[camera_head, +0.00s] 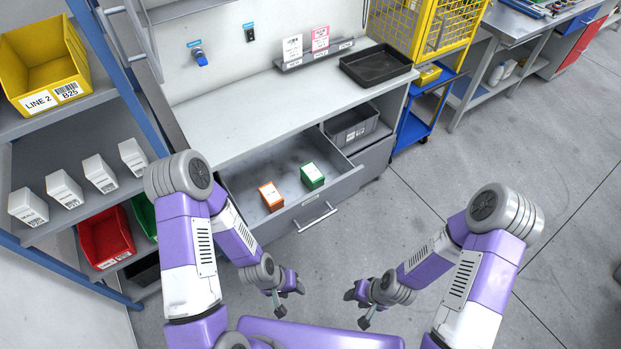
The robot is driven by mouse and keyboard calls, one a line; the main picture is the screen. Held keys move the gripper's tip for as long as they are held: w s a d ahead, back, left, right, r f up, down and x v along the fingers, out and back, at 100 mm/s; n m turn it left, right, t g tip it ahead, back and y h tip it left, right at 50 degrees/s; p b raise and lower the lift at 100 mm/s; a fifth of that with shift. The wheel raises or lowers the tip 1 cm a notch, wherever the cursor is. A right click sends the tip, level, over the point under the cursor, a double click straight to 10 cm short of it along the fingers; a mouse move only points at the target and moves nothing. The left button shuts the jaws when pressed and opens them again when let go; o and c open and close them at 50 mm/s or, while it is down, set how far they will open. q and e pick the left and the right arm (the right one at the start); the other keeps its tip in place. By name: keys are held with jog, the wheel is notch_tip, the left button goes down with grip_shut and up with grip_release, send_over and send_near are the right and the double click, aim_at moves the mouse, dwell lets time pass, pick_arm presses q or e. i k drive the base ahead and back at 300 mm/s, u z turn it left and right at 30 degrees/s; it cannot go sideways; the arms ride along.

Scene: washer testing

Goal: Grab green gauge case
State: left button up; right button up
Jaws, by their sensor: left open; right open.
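The green gauge case (312,176) is a small box with a white label. It sits in the open drawer (246,178) below the workbench. An orange case (271,196) with a white label lies to its left, apart from it. My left gripper (291,292) is open and empty, in front of and below the drawer. My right gripper (360,306) is open and empty, further right over the floor. Neither gripper touches a case.
The drawer's front handle (317,217) faces me. A black tray (376,65) lies on the workbench (230,107). A grey bin (351,126) stands in a compartment right of the drawer. A shelf rack with white boxes (100,173) stands left.

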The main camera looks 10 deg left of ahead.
aim_at(313, 179)
jog(key=z, duration=1.55)
jog(key=i, duration=0.9)
jog(key=u, duration=3.25)
